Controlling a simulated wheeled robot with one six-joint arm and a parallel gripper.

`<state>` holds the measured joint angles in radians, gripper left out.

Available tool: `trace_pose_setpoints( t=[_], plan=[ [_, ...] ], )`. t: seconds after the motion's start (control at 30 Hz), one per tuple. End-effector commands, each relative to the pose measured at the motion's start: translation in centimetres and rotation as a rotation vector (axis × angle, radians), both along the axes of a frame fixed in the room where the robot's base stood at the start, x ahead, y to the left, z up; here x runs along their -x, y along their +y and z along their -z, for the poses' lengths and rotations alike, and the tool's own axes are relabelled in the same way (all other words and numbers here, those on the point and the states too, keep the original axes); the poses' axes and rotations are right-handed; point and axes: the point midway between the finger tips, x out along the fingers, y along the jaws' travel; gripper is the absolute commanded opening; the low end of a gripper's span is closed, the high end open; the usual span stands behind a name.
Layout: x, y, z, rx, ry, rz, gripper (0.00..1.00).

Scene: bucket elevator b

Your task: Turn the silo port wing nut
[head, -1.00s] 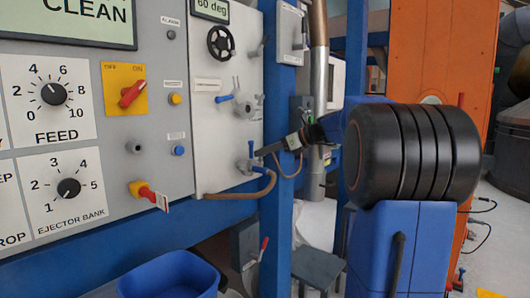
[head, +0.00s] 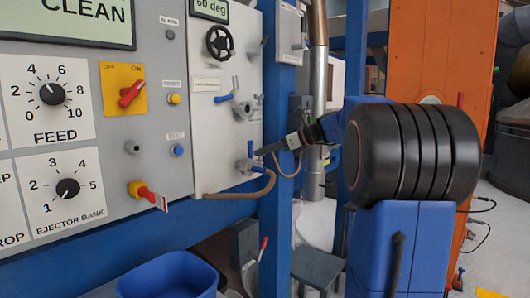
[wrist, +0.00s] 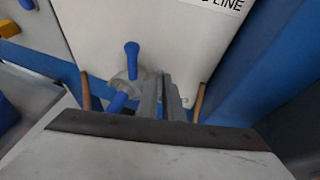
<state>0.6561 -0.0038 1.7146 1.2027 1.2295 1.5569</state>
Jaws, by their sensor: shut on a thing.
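A grey round port fitting with blue handles (head: 246,165) sits low on the white panel; I take it to be the silo port with its wing nut. In the wrist view one blue handle (wrist: 131,48) points up and another (wrist: 117,103) points toward the camera. My gripper (head: 260,152) reaches the fitting from the right. In the wrist view my gripper's narrow fingers (wrist: 162,100) are close together at the right side of the fitting, just right of the nearer handle. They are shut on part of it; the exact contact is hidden.
A brown hose (head: 238,194) runs from below the fitting. Above is another grey fitting (head: 243,102) with a blue lever, then a black handwheel (head: 219,42). A blue post (head: 282,100) stands right of the panel. A blue bin (head: 168,275) is below the control panel.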

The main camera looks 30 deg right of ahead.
Motion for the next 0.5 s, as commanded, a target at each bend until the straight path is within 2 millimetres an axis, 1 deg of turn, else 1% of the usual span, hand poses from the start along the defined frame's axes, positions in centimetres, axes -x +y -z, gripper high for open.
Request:
trace_pose_setpoints(
  t=[0.03,0.4,0.43,0.47,0.5],
  plan=[
    [0.08,0.29,0.03,-0.002,0.002,-0.006,0.00],
    [0.10,0.33,0.06,-0.002,0.003,-0.008,0.00],
    [0.10,0.34,0.06,-0.002,0.003,-0.008,0.11],
    [0.10,0.35,0.06,-0.002,0.003,-0.008,0.18],
    [0.09,0.33,0.05,-0.002,0.003,-0.007,0.28]
  ],
)
